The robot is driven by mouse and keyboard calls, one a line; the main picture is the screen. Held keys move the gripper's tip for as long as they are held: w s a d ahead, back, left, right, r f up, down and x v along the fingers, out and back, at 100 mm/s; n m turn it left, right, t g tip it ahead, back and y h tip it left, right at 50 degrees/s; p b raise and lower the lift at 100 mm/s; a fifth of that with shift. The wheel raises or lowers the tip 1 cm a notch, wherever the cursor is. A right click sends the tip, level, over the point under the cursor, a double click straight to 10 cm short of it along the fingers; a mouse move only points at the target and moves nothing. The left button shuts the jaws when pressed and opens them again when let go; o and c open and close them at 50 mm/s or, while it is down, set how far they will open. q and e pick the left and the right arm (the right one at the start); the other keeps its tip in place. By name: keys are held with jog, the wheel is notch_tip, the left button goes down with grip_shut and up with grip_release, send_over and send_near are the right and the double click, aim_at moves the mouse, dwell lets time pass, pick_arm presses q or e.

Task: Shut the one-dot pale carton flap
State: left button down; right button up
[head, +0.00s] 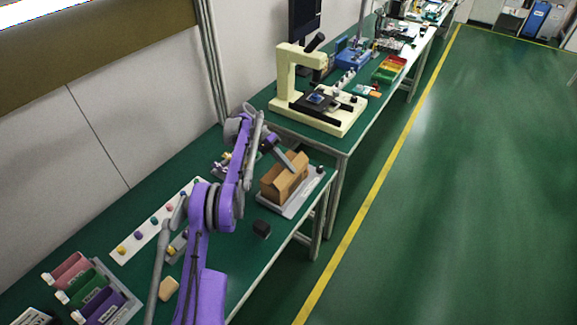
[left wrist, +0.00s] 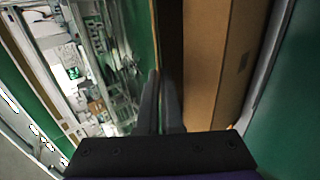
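A brown cardboard carton (head: 284,186) stands on a pale grey base plate (head: 302,205) on the near green bench. Its top panels slope up like a roof; I cannot make out any dot on it. My left gripper (head: 287,160) is at the carton's upper left side, its fingers beside the top panels. In the left wrist view the carton (left wrist: 222,60) fills the area right of my left gripper (left wrist: 160,78). The two fingers lie close together with nothing visible between them. I cannot tell whether they touch the carton. My right gripper is not in view.
A small black block (head: 261,229) lies in front of the carton. A cream microscope-like stand (head: 318,108) is on the bench behind. A white strip with coloured knobs (head: 152,222) and a rack of coloured bins (head: 92,290) lie left. The floor at right is clear.

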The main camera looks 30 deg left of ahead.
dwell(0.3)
